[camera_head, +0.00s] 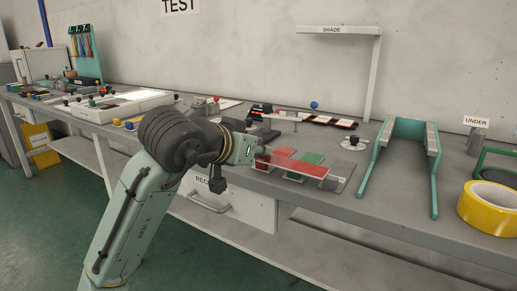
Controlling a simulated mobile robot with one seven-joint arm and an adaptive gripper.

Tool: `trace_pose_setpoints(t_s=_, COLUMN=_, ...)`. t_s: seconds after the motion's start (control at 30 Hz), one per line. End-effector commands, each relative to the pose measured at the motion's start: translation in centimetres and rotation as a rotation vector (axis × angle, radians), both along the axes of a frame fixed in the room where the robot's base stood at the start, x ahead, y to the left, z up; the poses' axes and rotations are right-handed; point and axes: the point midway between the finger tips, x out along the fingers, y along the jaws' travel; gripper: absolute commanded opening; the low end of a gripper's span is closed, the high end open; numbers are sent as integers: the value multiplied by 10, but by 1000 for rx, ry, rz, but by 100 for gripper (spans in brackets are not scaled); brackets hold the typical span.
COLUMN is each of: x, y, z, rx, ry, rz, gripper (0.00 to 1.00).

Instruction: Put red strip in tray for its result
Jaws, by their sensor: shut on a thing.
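A red strip (300,168) reaches out to the right from my gripper (262,159), low over a grey plate with coloured strips. My gripper is shut on its left end, though the fingers are small and partly hidden by the wrist. A second red piece (283,152) and a green piece (304,160) show just behind the strip. I cannot tell whether the held strip touches them. Several small dark trays (320,119) with pale and red insides stand further back on the bench; their labels are too small to read.
A grey bench (370,205) runs along the wall. A green U-shaped frame (406,130), a yellow tape roll (490,207) and an UNDER sign (475,122) are at right. A post with a SHADE shelf (335,31) rises behind. A blue-topped pin (314,105) stands near the trays.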

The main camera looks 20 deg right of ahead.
Motion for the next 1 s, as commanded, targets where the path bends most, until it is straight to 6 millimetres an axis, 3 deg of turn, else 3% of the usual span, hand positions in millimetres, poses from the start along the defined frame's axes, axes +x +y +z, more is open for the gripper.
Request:
trace_pose_setpoints(t_s=0.33, x=0, y=0, z=-1, rx=0, ry=0, rz=0, gripper=33)
trace_pose_setpoints(t_s=0.67, x=0, y=0, z=2, rx=0, ry=0, rz=1, gripper=33)
trace_pose_setpoints(t_s=1.0, x=-32, y=42, z=26, rx=-2, ry=-2, rz=3, gripper=33)
